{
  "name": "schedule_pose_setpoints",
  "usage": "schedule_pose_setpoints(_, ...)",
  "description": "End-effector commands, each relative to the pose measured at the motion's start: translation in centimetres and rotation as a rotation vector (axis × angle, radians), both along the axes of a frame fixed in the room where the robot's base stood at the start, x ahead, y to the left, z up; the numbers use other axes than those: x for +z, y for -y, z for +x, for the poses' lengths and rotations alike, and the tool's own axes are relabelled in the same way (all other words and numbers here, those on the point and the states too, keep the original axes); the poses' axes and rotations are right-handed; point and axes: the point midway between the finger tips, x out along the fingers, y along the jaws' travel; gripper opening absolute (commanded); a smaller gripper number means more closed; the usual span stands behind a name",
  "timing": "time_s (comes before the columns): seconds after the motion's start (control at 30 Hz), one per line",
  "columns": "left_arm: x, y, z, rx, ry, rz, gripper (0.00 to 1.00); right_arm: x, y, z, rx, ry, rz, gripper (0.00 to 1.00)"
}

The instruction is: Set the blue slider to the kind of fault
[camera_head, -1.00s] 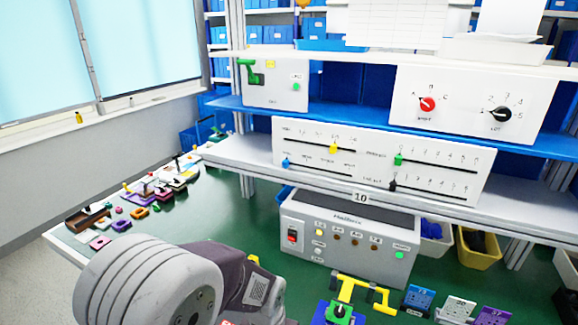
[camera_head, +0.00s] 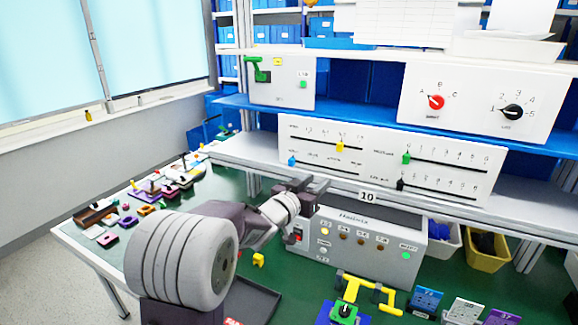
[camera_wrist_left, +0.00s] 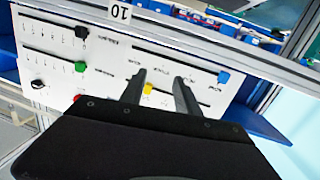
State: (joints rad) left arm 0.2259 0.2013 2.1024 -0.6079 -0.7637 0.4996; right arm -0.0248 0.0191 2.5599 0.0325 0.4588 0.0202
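The blue slider (camera_head: 291,160) sits at the left end of the lower left slot on the white slider panel (camera_head: 450,185). The words along that slot are too small to read. In the left wrist view, which is turned over, the blue slider (camera_wrist_left: 223,77) shows to the right of the fingers. My left gripper (camera_head: 311,184) is open and empty, in front of the panel's lower left part, apart from the slider and a little lower to its right. Its fingers (camera_wrist_left: 160,88) also show spread in the left wrist view. My right gripper is not in view.
A yellow slider (camera_head: 340,146), a green slider (camera_head: 406,158) and a black slider (camera_head: 401,184) share the panel. The shelf edge with a "10" tag runs below it. A grey control box (camera_head: 385,225) stands under my left gripper. Rotary knobs sit on the panel above.

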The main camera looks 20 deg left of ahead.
Motion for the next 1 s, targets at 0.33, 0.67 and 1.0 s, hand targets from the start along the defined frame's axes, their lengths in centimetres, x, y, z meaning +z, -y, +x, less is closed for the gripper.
schedule_pose_setpoints(0.33,-0.9,-12.7,0.7,0.145,0.069,0.054,0.38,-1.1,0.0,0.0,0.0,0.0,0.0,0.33)
schedule_pose_setpoints(0.67,-0.7,-12.4,5.6,0.143,0.068,0.053,0.38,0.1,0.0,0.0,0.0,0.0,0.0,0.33)
schedule_pose_setpoints(1.0,-0.8,-12.3,9.7,0.145,0.067,0.053,0.38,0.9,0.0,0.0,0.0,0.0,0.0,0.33)
